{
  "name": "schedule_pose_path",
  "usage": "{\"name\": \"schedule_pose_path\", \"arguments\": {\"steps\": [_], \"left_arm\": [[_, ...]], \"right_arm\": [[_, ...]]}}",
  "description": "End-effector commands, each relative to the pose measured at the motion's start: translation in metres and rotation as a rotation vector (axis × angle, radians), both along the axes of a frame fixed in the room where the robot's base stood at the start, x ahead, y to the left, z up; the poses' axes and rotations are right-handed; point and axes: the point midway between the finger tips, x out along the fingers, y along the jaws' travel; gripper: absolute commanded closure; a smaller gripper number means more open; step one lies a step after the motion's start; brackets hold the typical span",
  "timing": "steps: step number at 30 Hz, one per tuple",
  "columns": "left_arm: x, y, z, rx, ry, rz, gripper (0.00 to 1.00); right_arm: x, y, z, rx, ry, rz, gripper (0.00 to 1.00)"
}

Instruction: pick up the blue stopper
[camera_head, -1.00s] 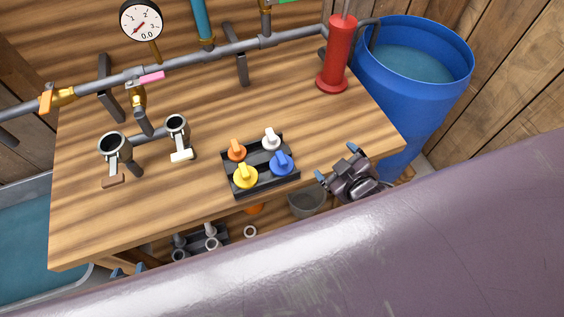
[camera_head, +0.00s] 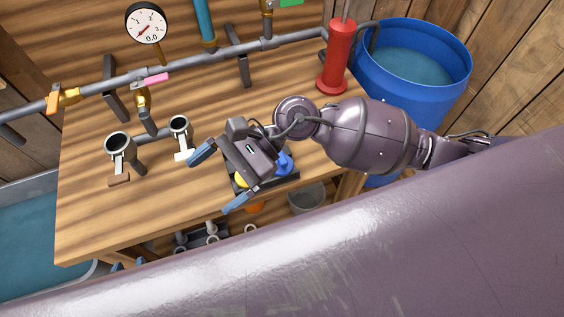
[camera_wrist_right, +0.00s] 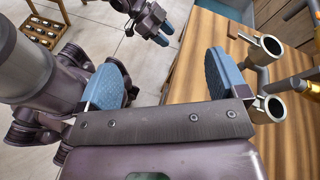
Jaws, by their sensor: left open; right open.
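The blue stopper (camera_head: 285,164) sits in the black tray (camera_head: 284,181) on the wooden workbench, partly hidden by my right gripper (camera_head: 220,178). The right gripper is open over the tray's left side; its blue fingers point left, away from the stopper. The yellow stopper (camera_head: 239,181) shows only in part, and the orange and white stoppers are hidden. In the right wrist view my right gripper's open fingers (camera_wrist_right: 163,78) hold nothing, and no stopper shows. My left gripper (camera_head: 127,267) is open, low before the bench's front left; it also shows in the right wrist view (camera_wrist_right: 164,33).
Two grey cup-shaped fittings (camera_head: 117,145) stand left of the tray. A red cylinder (camera_head: 336,65) stands at the back right, beside a blue barrel (camera_head: 411,60). Pipes and a gauge (camera_head: 146,23) line the back. A grey bucket (camera_head: 307,198) is below the bench.

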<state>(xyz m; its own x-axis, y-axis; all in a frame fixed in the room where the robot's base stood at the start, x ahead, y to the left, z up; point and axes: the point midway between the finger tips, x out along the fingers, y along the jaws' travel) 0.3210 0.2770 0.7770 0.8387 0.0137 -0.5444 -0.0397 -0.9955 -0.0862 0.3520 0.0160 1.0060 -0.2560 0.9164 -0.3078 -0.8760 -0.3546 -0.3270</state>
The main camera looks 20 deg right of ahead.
Motion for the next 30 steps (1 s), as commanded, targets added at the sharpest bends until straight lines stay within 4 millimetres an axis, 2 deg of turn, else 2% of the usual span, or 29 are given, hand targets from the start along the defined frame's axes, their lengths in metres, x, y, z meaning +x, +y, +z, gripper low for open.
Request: {"name": "schedule_pose_path", "arguments": {"steps": [1,3,6,12,15,19,27,30], "left_arm": [[0.0,0.0,0.002,0.0,-0.001,0.0,0.57],[0.001,0.0,0.003,0.0,-0.002,0.0,0.57],[0.001,0.0,0.006,0.0,-0.004,0.0,0.57],[0.002,0.0,0.008,-0.002,-0.007,0.0,0.57],[0.002,-0.001,0.009,-0.001,-0.008,0.001,0.57],[0.002,-0.001,0.009,-0.001,-0.008,0.001,0.57],[-0.001,0.0,0.008,-0.002,-0.003,0.002,0.57],[-0.001,0.0,0.008,-0.002,-0.002,0.002,0.57]], "right_arm": [[0.002,-0.01,-0.012,-0.112,-0.153,0.102,0.08],[0.009,-0.029,-0.031,-0.267,-0.349,0.249,0.08],[0.028,-0.064,-0.049,-0.481,-0.577,0.447,0.08],[0.07,-0.125,-0.056,-0.812,-0.833,0.735,0.08],[0.082,-0.142,-0.053,-0.902,-0.882,0.808,0.08],[0.088,-0.15,-0.059,-0.944,-0.9,0.847,0.08],[0.087,-0.15,-0.096,-0.942,-0.899,0.847,0.08],[0.088,-0.15,-0.104,-0.944,-0.9,0.847,0.08]]}}
